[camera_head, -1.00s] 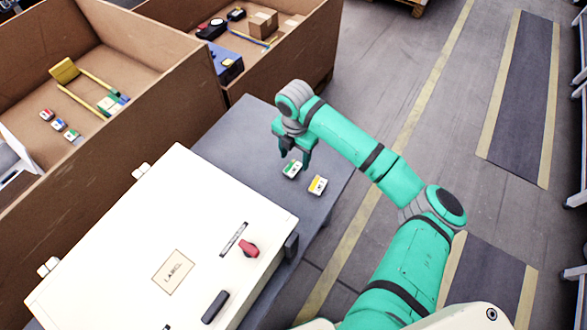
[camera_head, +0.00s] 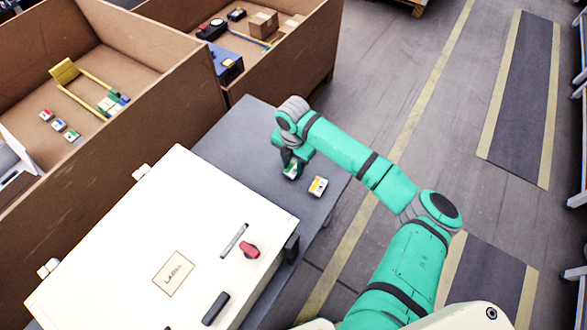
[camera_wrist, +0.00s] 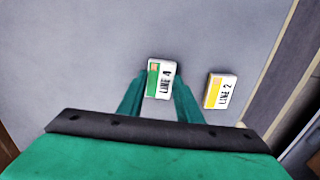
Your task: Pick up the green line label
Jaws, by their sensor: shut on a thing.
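The green line label (camera_head: 291,170) is a small white block with a green band, on the grey table (camera_head: 236,120). In the wrist view the green label (camera_wrist: 160,79) reads "LINE 4" and sits between the two fingers. My gripper (camera_head: 293,168) points down over it with its fingers shut on it; the wrist view shows my gripper (camera_wrist: 160,88) from above. The label looks to be at table level; I cannot tell if it is lifted. A yellow label (camera_head: 318,187) lies apart to the right; in the wrist view the yellow label (camera_wrist: 220,91) reads "LINE 2".
A large white cabinet (camera_head: 130,240) with a red switch (camera_head: 250,250) stands at the left of the table. Cardboard bins (camera_head: 180,90) with tools and small blocks are behind and left. The table is clear behind the labels.

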